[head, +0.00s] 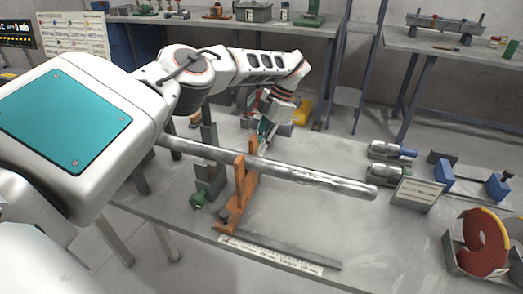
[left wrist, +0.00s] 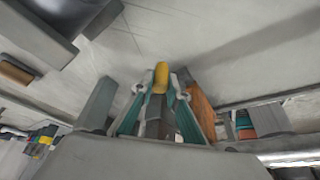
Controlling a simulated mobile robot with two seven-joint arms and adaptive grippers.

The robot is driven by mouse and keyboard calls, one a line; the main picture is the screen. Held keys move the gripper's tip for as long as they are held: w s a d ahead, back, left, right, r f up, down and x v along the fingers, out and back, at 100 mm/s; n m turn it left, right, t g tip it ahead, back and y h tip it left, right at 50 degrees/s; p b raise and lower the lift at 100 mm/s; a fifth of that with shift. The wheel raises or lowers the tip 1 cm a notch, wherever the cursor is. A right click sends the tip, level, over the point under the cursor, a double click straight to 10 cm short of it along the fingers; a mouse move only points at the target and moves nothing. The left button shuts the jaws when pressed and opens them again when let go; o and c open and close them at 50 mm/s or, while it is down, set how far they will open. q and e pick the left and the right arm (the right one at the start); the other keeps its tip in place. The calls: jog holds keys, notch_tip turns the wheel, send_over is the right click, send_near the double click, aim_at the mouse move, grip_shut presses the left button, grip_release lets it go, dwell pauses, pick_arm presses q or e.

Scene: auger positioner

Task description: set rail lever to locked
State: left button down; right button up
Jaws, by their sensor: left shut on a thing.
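My left gripper (head: 264,130) reaches down behind the long metal tube, beside the far end of the orange stand (head: 247,183). In the left wrist view my left gripper (left wrist: 159,92) has its two teal-padded fingers closed on either side of a dark lever with a yellow tip (left wrist: 161,76), which appears to be the rail lever. The orange stand is just right of the fingers there (left wrist: 200,107). In the head view the lever is hidden by the gripper and tube. The lever's marked position cannot be read. My right gripper is not in view.
The metal tube (head: 318,180) lies across the orange stand above the table. A dark rail (head: 290,250) and a scale strip (head: 268,254) lie at the front. Metal cylinders (head: 390,150), a sign (head: 417,194) and a red-yellow part (head: 482,240) stand right. The table's middle right is clear.

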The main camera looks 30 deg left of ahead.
pick_arm(q)
jog(key=shift+r, duration=0.1)
jog(key=shift+a, duration=0.1)
dwell(0.4)
jog(key=c, duration=2.2)
grip_release()
